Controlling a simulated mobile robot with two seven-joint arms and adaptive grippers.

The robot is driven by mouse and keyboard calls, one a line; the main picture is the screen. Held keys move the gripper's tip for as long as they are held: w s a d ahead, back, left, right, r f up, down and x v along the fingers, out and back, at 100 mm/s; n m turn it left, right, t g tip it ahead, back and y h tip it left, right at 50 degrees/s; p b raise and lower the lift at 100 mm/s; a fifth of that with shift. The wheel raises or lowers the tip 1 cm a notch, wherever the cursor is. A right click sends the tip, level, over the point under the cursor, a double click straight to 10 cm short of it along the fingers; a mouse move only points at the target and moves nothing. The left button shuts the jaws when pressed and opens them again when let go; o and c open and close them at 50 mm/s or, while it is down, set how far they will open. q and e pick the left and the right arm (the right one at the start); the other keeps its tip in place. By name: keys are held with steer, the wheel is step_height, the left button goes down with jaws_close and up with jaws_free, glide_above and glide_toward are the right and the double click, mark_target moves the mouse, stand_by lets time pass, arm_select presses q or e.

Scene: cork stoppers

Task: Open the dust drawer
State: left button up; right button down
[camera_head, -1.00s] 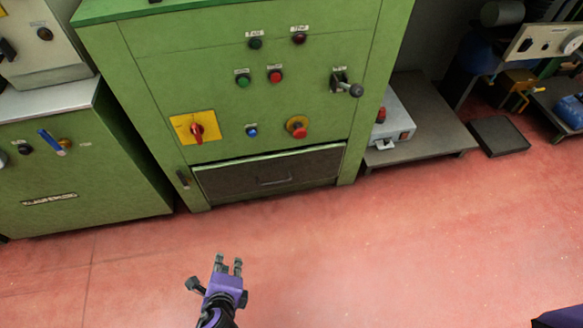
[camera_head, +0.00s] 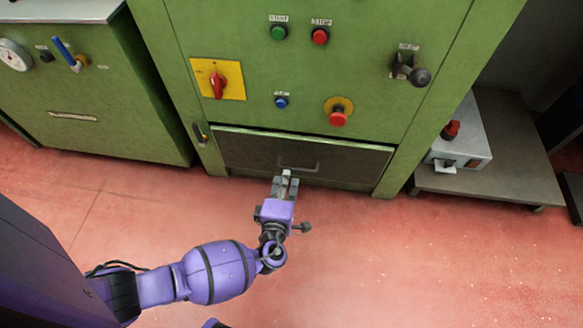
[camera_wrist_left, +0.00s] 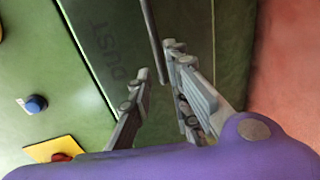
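The dust drawer (camera_head: 245,152) is a dark, wide panel low in the green machine, and it looks closed. Its bar handle (camera_head: 312,166) is at the middle of the front. In the left wrist view the drawer front (camera_wrist_left: 115,22) carries the word DUST, and the thin handle (camera_wrist_left: 152,38) runs down toward the fingers. My left gripper (camera_head: 287,177) is open, its fingertips close to the handle. The wrist view shows the fingers (camera_wrist_left: 157,65) apart, with the handle's near end by the gap; I cannot tell if they touch it. My right gripper is not in view.
Above the drawer are a red rotary switch (camera_head: 217,84), a blue button (camera_head: 281,102), a red mushroom button (camera_head: 338,119) and a lever (camera_head: 419,76). A low grey platform (camera_head: 490,190) stands to the right. The red floor (camera_head: 420,270) before the machine is clear.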

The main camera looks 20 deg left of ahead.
mark_target(289, 168)
arm_select(q)
steer(key=b+x, duration=0.2)
steer(key=x, duration=0.3)
steer(key=shift+w+a+f, duration=0.1)
steer(key=shift+w, duration=0.2)
jaws_close()
